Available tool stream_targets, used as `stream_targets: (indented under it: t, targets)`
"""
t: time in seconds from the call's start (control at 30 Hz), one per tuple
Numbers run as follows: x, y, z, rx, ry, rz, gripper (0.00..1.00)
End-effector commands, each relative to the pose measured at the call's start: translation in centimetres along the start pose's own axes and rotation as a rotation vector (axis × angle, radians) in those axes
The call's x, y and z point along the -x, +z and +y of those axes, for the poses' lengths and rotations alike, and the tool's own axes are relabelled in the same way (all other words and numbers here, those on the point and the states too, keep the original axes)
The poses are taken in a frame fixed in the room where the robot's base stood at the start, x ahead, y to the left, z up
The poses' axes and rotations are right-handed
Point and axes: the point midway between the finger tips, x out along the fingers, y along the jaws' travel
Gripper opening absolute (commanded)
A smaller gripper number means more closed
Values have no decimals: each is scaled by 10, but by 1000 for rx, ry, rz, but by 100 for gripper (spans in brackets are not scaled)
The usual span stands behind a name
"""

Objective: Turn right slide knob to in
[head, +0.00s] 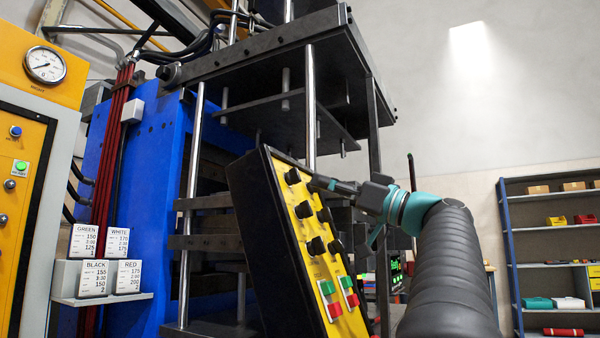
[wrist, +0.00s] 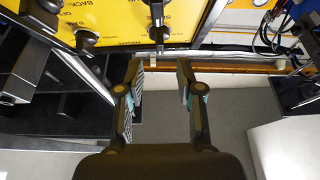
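The yellow control panel (head: 325,280) in its black housing carries several black knobs in the head view. Its upper left knob (head: 293,176) and the knobs below it are visible. My gripper (head: 318,182) is at the panel's upper right edge and covers part of that area. In the wrist view the panel appears upside down, with a "RIGHT" label at its edge. A black knob (wrist: 157,34) beside that label lies beyond the gap between my fingertips. My gripper (wrist: 158,66) is open there, with nothing seen between the fingers. Which way the knob points is unclear.
Green and red buttons (head: 328,288) sit low on the panel. The press's steel column (head: 309,110) stands close behind the gripper. Another knob (wrist: 85,40) is left of the fingers in the wrist view. A shelf (head: 540,230) stands far right.

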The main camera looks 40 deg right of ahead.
Motion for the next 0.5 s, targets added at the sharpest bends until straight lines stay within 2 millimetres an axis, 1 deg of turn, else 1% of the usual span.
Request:
stream_targets:
  t: [0.03,0.2,0.33,0.5]
  targets:
    - [-12,-2,-1,-2,-4,1,36]
    - [-40,-2,-1,-1,-3,1,36]
    - [-56,-1,0,-1,-1,0,36]
    - [-66,0,0,0,0,0,36]
